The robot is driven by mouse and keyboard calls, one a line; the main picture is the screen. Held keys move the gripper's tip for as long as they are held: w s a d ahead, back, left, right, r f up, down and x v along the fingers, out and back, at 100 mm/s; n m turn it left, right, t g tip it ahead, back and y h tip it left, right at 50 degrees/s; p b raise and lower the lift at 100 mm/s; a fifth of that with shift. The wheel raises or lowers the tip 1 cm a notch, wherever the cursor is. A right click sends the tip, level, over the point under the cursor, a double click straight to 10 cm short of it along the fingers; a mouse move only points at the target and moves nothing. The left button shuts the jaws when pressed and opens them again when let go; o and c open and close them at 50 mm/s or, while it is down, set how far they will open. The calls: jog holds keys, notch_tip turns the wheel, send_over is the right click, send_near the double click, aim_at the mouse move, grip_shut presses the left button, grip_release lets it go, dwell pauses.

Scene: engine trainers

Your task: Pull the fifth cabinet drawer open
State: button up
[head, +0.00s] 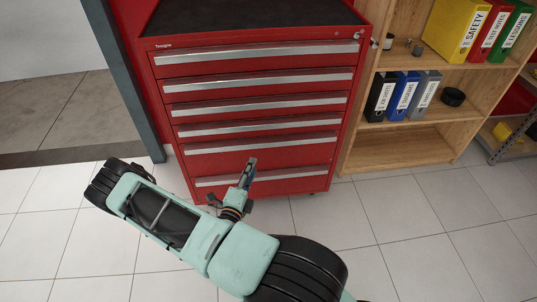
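A red tool cabinet (160,75) with a black top stands at the centre in the head view. Its several drawers have long silver handles, and all look shut. The fifth drawer from the top (275,161) has its handle (295,147) low on the cabinet front, with one more handle below it. My gripper (247,171) is in front of the lower cabinet, below the fifth handle in the picture, and overlaps the lowest handle (300,174). It is small and dark here; I cannot tell its finger gap or whether it touches the cabinet.
A wooden shelf (400,150) with binders stands close on the right of the cabinet. A grey post (125,80) rises on the left. White tiled floor (400,220) is clear in front and to the right. A metal rack (510,140) is at the far right.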

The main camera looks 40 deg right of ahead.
aim_at(262, 147)
jog(key=shift+n, duration=0.4)
jog(key=x, duration=0.3)
jog(key=b+x, duration=0.1)
jog(key=x, duration=0.3)
jog(key=b+x, duration=0.1)
jog(key=x, duration=0.2)
jog(key=shift+d+f, duration=0.2)
jog(key=shift+f, duration=0.2)
grip_shut()
